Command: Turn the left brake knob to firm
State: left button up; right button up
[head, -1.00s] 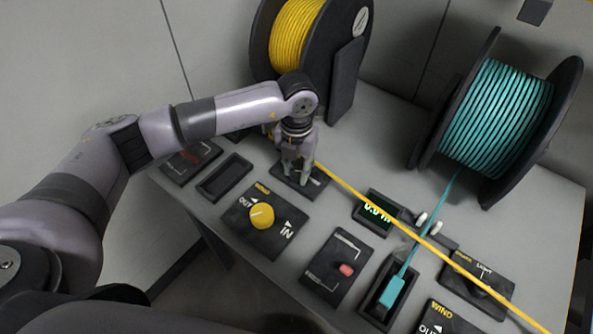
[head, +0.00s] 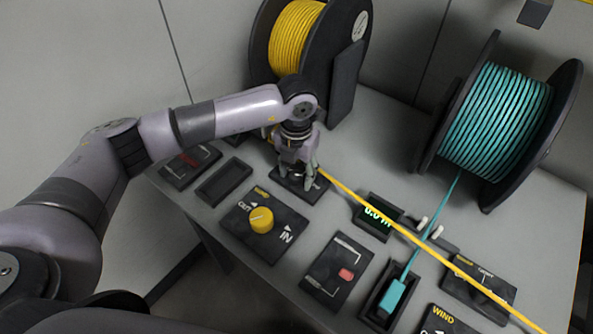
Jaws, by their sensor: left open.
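The left brake panel (head: 314,190) is a small black plate in front of the yellow spool. My left gripper (head: 299,184) points down over it with its fingers apart, around or just above where the knob sits. The fingers hide the left brake knob and most of its label, so I cannot tell the knob's setting or whether the fingers touch it. A second brake panel (head: 462,287) with a dark knob lies at the right, partly under the yellow cable. My right gripper is not in view.
A yellow winding knob (head: 261,219) sits just in front of the gripper. The yellow spool (head: 297,38) stands close behind my wrist. A taut yellow cable (head: 420,245) runs from beside the gripper to the lower right. The teal spool (head: 497,120) stands at the right.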

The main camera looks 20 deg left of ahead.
aim_at(296, 175)
pick_arm(q)
notch_tip(296, 175, up, 12)
dwell(0.7)
jog(key=shift+f, duration=0.1)
dwell(0.3)
